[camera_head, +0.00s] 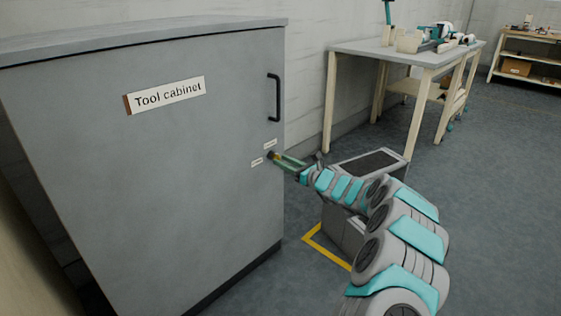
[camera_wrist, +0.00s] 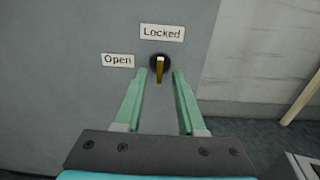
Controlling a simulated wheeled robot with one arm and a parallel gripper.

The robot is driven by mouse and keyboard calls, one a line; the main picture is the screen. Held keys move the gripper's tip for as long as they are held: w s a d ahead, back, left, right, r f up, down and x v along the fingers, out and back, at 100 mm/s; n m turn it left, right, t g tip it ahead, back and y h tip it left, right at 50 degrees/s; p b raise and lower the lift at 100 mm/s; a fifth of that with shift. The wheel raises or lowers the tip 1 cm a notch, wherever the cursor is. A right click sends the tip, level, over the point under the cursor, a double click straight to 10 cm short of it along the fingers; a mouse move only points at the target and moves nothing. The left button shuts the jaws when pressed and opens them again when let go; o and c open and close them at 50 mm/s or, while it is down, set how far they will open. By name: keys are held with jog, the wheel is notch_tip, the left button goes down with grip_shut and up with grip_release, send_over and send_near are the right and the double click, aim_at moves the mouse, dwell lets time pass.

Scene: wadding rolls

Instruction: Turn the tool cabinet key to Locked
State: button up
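The grey tool cabinet (camera_head: 190,190) stands at the left with its door shut. Its key (camera_wrist: 160,70) is brass and sits in a dark round lock. In the wrist view the key looks upright, in line with the Locked label (camera_wrist: 162,33) above it. The Open label (camera_wrist: 118,60) is to the left of the lock. My gripper (camera_wrist: 160,74) is open, its two green fingers either side of the key with gaps visible. In the head view my gripper (camera_head: 276,158) reaches the lock from the right; the key is too small there to read its angle.
A black door handle (camera_head: 274,97) is above the lock. A grey box-like unit (camera_head: 368,162) is behind my arm, near yellow floor tape (camera_head: 326,247). A workbench (camera_head: 385,52) with items stands at the back; a shelf (camera_head: 530,62) is at far right.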

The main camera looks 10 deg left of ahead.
jog(key=v, duration=0.5)
jog(key=shift+s+d, duration=0.2)
jog(key=s+a+r+n+g+y, duration=0.1)
jog(key=s+a+r+n+g, duration=0.4)
jog(key=s, duration=0.3)
jog(key=s+a+r+n+g+y, duration=0.1)
jog(key=s+a+r+n+g, duration=0.1)
jog(key=s+a+r+n, duration=0.5)
jog(key=s+d+n+g+h, duration=0.1)
jog(key=s+n+g+h, duration=0.35)
jog(key=s, duration=1.35)
jog(key=s+d+f+n+g+h+p, duration=0.1)
jog(key=s+d+f+n+h, duration=0.1)
jog(key=s+d+n, duration=0.3)
jog(key=s+d+f+n+g+h, duration=0.1)
jog(key=s+d+f, duration=0.15)
jog(key=s, duration=0.55)
jog(key=s+d+f+n+h, duration=0.1)
jog(key=s+d+f+h, duration=0.1)
jog(key=s+d+h, duration=0.2)
jog(key=s+d+f+n+h, duration=0.2)
jog(key=s+d+h, duration=0.2)
jog(key=s+d, duration=0.6)
jog(key=d, duration=0.7)
jog(key=shift+s+d+f+t+h, duration=0.25)
jog(key=shift+d+f+t+h, duration=0.05)
jog(key=shift+f+t+h, duration=0.05)
